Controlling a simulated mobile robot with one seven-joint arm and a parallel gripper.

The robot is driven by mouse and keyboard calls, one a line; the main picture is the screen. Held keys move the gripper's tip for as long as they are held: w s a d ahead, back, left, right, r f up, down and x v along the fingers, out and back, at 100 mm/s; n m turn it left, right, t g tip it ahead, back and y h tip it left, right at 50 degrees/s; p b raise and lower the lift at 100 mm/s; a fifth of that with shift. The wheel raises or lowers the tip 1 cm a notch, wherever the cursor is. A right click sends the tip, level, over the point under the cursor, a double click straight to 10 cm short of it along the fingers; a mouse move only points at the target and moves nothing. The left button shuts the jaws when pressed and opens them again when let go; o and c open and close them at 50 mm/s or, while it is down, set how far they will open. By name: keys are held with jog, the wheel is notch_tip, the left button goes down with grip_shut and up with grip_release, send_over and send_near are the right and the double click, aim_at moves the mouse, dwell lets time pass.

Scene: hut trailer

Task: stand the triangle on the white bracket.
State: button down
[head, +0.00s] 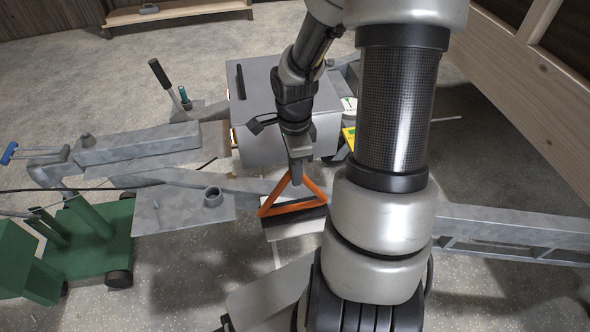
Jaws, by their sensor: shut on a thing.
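The orange triangle (292,207) is upright or nearly so, with its point up and its long bar low. My gripper (296,179) points down and is shut on the triangle's top corner. A white bracket (293,230) shows as a pale plate just below the triangle's lower bar. A dark strip lies between the bar and the pale plate. I cannot tell whether the triangle touches the bracket. My own arm hides what is to the right of them.
Grey metal trailer beams (145,152) run across the scene. A grey box (258,100) stands behind my gripper. A flat metal plate with a short tube (212,197) is left of the triangle. Green wheeled equipment (95,250) stands at the left. A wooden frame (530,85) is at the right.

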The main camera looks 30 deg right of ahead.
jog(key=shift+f, duration=0.2)
jog(key=c, duration=1.6)
grip_release()
jog(key=shift+c, duration=0.2)
jog(key=shift+r+p, duration=0.45)
jog(key=shift+r, duration=0.05)
notch_tip(320, 180, up, 12)
jog(key=p, duration=0.3)
jog(key=shift+w, duration=0.1)
